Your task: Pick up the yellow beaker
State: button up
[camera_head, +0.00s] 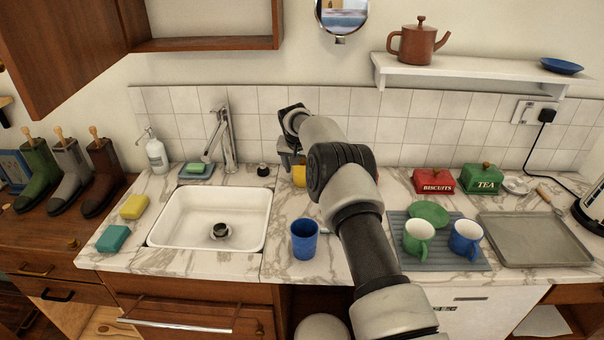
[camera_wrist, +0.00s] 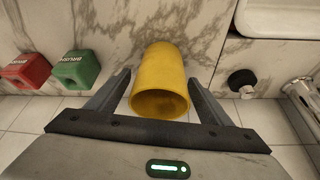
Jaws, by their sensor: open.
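The yellow beaker (camera_wrist: 162,72) lies between the two fingers of my gripper (camera_wrist: 160,82) in the wrist view, its round open rim facing the camera. The fingers are apart, one on each side of it, with a visible gap on both sides. In the head view only a small part of the yellow beaker (camera_head: 299,175) shows, beside my arm, which hides the rest. My gripper (camera_head: 290,158) is there at the back of the counter, near the tiled wall, right of the tap.
A blue cup (camera_head: 304,239) stands nearer the counter front. The sink (camera_head: 212,218) is to the left. A black knob (camera_wrist: 242,80) stands beside the beaker.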

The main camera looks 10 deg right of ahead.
jog(key=shift+w+f, duration=0.1)
jog(key=shift+f, duration=0.15)
jog(key=c, duration=1.1)
